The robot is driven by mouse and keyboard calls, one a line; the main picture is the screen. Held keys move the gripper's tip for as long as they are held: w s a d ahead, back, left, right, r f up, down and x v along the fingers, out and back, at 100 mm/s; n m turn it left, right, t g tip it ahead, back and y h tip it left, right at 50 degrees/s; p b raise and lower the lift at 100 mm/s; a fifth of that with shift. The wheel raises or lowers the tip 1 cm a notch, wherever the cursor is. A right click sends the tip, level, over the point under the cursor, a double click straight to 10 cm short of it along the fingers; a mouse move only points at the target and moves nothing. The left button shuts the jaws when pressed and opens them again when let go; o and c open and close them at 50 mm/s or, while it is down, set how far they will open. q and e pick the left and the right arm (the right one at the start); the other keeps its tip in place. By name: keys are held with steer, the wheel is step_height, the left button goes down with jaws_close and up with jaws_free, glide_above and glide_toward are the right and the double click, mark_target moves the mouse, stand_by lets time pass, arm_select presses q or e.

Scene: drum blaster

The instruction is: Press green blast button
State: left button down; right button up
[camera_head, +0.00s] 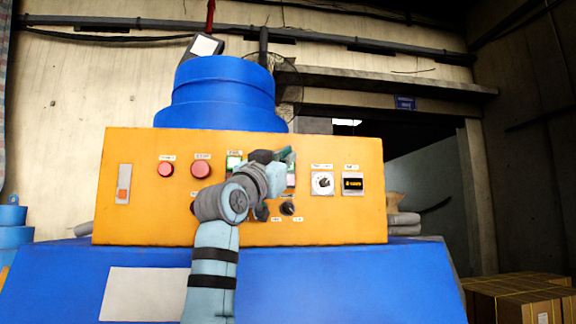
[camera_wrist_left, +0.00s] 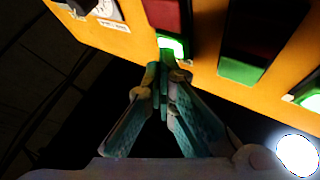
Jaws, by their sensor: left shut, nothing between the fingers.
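The orange control panel (camera_head: 130,215) fills the middle of the head view. My left gripper (camera_head: 283,172) is in front of its centre right, hiding some controls behind it. In the left wrist view the shut left gripper (camera_wrist_left: 165,72) has its fingertips at a lit green button (camera_wrist_left: 172,46), just below a dark red part. Whether they touch or press it I cannot tell. Another lit green button (camera_wrist_left: 311,101) shows at the right edge; labels are unreadable, so which is the blast button is unclear. My right gripper is out of view.
A red-and-green switch (camera_wrist_left: 242,70) lies between the two lit buttons. A blue drum (camera_head: 222,95) rises behind the panel; cardboard boxes (camera_head: 520,295) stand lower right.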

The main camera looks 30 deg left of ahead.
arm_select(q)
steer(key=shift+s+d+f+b, duration=0.15)
steer(key=shift+s+d+b, duration=0.3)
steer(key=shift+s+b, duration=0.15)
steer(key=s+d+b, duration=0.1)
steer(key=s, duration=0.1)
steer(key=s+d+b, duration=0.2)
stand_by(0.4)
stand_by(0.7)
